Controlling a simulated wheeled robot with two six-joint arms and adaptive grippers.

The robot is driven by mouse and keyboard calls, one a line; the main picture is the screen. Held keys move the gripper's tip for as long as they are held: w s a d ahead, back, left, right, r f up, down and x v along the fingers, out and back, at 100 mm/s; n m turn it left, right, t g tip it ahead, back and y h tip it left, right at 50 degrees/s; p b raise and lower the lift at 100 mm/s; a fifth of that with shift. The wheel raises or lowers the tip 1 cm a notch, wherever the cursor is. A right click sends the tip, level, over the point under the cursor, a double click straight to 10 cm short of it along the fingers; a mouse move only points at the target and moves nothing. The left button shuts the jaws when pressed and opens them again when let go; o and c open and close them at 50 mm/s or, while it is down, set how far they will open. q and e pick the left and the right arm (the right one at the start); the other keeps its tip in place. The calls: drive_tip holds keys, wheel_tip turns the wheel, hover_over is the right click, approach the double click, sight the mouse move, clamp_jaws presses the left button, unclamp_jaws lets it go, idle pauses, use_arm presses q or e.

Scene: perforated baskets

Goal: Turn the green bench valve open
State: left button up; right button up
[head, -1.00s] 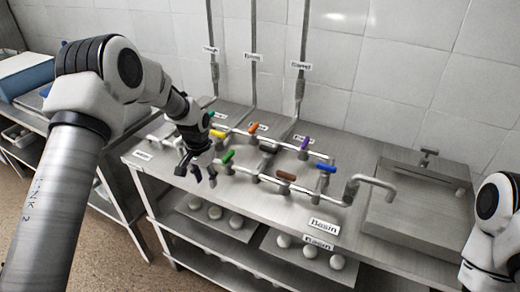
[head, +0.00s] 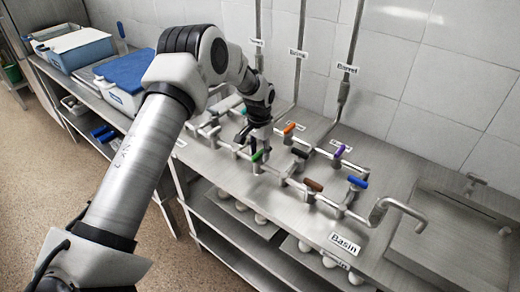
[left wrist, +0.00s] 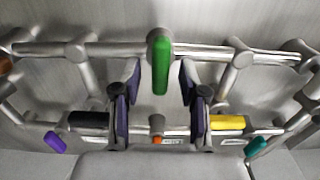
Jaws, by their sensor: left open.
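The green valve handle (head: 257,156) sits on the front pipe of the bench. In the left wrist view the green handle (left wrist: 160,62) stands near the top centre, crosswise to the pipe (left wrist: 208,50). My left gripper (head: 257,138) is just above and behind it in the head view, hiding part of the valve. In the left wrist view its two dark fingers (left wrist: 160,85) are open, one on each side of the handle's line, with nothing gripped. Whether a finger touches the handle I cannot tell. My right gripper is not in view.
Other handles stand close by: black (head: 300,153), orange (head: 289,128), brown (head: 313,185), purple (head: 340,150) and blue (head: 357,182). A yellow handle (left wrist: 228,122) shows in the left wrist view. A spout (head: 400,207) is at the right. Blue bins (head: 75,50) are at the far left.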

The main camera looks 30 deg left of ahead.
use_arm(q)
drive_tip(key=shift+s+r, duration=0.1)
drive_tip(key=shift+s, duration=0.05)
drive_tip(key=shift+s+a+r, duration=0.1)
drive_tip(key=shift+s, duration=0.05)
drive_tip(key=c, duration=0.3)
clamp_jaws()
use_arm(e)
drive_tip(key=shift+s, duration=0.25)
